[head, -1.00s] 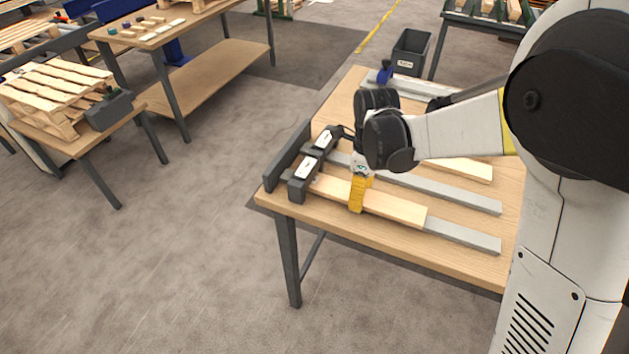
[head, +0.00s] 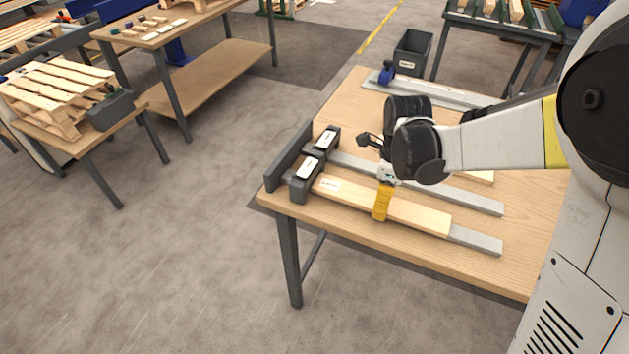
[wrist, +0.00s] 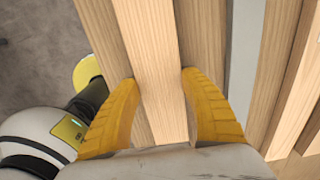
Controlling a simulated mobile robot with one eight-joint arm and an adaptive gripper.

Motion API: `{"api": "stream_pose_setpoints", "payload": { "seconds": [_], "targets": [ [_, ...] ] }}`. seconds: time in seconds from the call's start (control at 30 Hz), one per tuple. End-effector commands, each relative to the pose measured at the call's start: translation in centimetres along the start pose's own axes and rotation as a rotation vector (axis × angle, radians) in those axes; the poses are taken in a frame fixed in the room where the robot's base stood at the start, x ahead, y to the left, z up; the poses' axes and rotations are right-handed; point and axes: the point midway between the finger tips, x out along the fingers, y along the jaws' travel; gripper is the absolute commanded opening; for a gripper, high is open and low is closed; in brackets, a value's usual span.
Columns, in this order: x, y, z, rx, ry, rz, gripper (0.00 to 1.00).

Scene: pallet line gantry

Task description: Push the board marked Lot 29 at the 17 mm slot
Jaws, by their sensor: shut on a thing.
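A pale wooden board (head: 415,215) lies along a grey metal rail (head: 474,240) on the near side of the table. It has a small white label (head: 330,185) near its left end, too small to read. My gripper (head: 382,202) has its yellow fingers on both sides of the board, near its middle. In the wrist view my gripper (wrist: 160,115) holds the board (wrist: 150,50) between its fingertips. Two dark slot blocks with white labels, the near one (head: 302,183) and the far one (head: 327,150), stand at the rails' left ends. Their markings are not legible.
A second grey rail (head: 470,198) runs behind the board. Another metal rail with a blue piece (head: 386,74) lies at the table's back. A dark bin (head: 412,52) stands beyond the table. The table's near edge lies close to the board.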

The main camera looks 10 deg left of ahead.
Motion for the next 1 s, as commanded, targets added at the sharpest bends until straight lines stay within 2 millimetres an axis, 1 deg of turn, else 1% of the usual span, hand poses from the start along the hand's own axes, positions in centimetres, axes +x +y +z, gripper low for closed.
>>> {"api": "stream_pose_setpoints", "payload": {
  "seconds": [0.5,0.63,0.87,0.9,0.97,1.0],
  "targets": [
    [0.1,0.0,-2.9,0.002,0.001,0.000,0.18],
    [0.1,0.0,-3.3,0.001,0.001,0.000,0.18],
    [0.1,0.0,-3.3,0.001,0.001,0.000,0.18],
    [0.1,0.0,-3.3,0.001,0.001,0.000,0.59],
    [0.1,0.0,-3.3,0.001,0.001,0.000,0.77],
    [0.1,0.0,-3.3,0.001,0.001,0.000,0.78]
  ]
}}
